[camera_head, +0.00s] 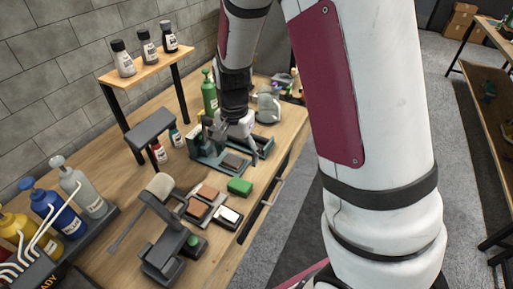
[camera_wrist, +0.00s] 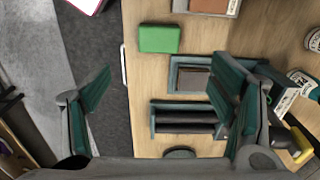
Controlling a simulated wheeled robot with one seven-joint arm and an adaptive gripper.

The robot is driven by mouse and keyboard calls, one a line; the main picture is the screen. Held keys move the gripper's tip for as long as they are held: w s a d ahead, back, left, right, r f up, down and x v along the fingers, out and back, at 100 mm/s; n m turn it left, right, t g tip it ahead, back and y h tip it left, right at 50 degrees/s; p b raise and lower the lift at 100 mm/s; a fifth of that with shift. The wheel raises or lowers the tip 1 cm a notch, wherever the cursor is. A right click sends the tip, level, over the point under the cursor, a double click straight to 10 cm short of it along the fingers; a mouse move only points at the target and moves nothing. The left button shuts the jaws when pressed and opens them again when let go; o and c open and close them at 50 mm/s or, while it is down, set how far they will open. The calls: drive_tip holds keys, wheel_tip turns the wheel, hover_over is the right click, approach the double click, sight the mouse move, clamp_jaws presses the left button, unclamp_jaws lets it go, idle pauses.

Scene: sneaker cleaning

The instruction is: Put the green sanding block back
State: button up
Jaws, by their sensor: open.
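The green sanding block (camera_head: 240,186) lies on the wooden bench near its front edge. It also shows in the wrist view (camera_wrist: 159,39), at top centre, flat on the wood and clear of the trays. My gripper (camera_head: 238,137) is over the green-grey trays at the middle of the bench, apart from the block. In the wrist view, its two fingers (camera_wrist: 160,88) are spread wide with nothing between them. A green-grey tray (camera_wrist: 171,78) holds a grey-brown block (camera_wrist: 193,79).
Brown blocks (camera_head: 207,192) and a white-topped block (camera_head: 229,216) sit in holders near a grey stand (camera_head: 165,235). Pump bottles (camera_head: 85,190) stand at left. A raised shelf (camera_head: 148,72) holds several small bottles. A green bottle (camera_head: 209,95) stands behind my gripper.

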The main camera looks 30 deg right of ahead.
drive_tip(key=s+r+n+t, duration=0.1)
drive_tip(key=s+r+n, duration=0.2)
drive_tip(key=s+r, duration=0.35)
drive_tip(key=s+r+n+t, duration=0.2)
drive_tip(key=s+r+n, duration=0.1)
drive_tip(key=r, duration=0.7)
drive_tip(key=s+r+n+t, duration=0.1)
drive_tip(key=s+r+n, duration=0.1)
drive_tip(key=s, duration=0.3)
drive_tip(key=s+r+n+t, duration=0.1)
drive_tip(key=s+r+n, duration=0.1)
drive_tip(key=s+r, duration=0.2)
drive_tip(key=shift+s+d+r, duration=0.15)
drive_tip(key=shift+s+r, duration=0.1)
drive_tip(key=shift+s, duration=0.85)
